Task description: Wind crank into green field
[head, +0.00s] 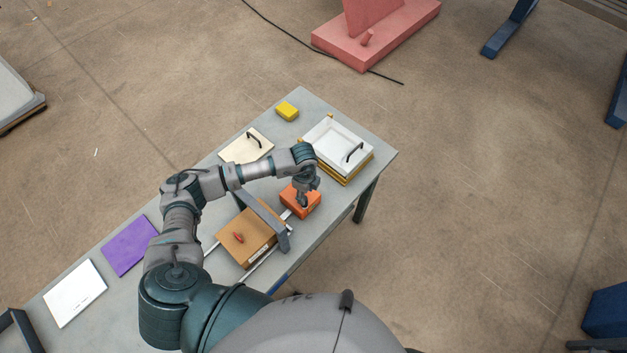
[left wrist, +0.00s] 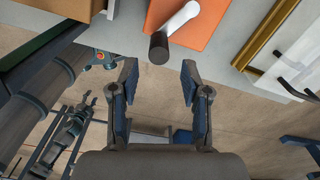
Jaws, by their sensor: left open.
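The crank has a pale arm (left wrist: 178,20) and a dark round handle (left wrist: 158,48). It sits on an orange block (left wrist: 200,20), which also shows in the head view (head: 296,208) at the end of the extruder. My left gripper (left wrist: 159,76) is open and empty, with the crank handle just beyond the gap between its fingertips. Touch cannot be told. In the head view the left gripper (head: 308,193) is over the orange block and hides most of the crank. No green field can be made out. My right gripper is not in view.
A tan box (head: 247,240) with a red knob and a grey upright frame (head: 264,217) stand beside the orange block. A white lidded box (head: 330,142), a beige board (head: 240,151), a yellow block (head: 287,110) and a purple sheet (head: 130,245) lie on the grey table (head: 370,145).

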